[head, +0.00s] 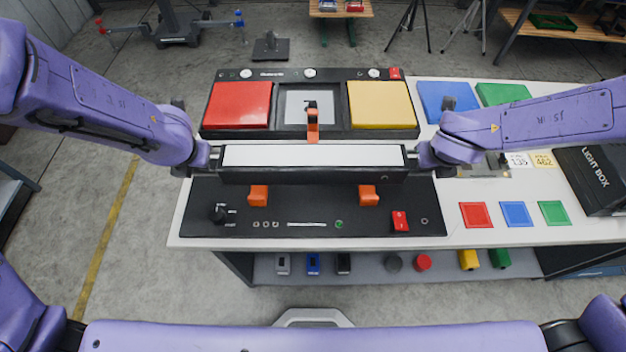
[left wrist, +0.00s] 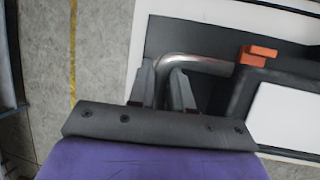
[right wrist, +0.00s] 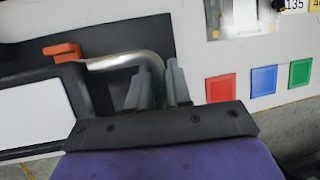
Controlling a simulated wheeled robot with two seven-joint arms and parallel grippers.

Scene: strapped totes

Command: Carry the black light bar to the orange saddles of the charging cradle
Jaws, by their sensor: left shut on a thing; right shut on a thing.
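The black light bar (head: 312,176) with a white panel on top is held level between my two arms in the head view. My left gripper (head: 208,158) is shut on the bar's left end; in the left wrist view its fingers (left wrist: 165,88) close at a bent metal handle (left wrist: 195,63). My right gripper (head: 422,158) is shut on the right end, its fingers (right wrist: 160,85) at the matching handle (right wrist: 125,60). Two orange saddles (head: 258,195) (head: 368,195) show on the black cradle base (head: 300,222), just in front of the bar. Whether the bar touches anything beneath is hidden.
An orange clip (head: 313,125) stands behind the bar. Red (head: 240,104) and yellow (head: 380,104) panels lie behind it. A red switch (head: 400,221) is at the base's front right. A light box carton (head: 595,180) and coloured squares (head: 515,214) lie on the white table at right.

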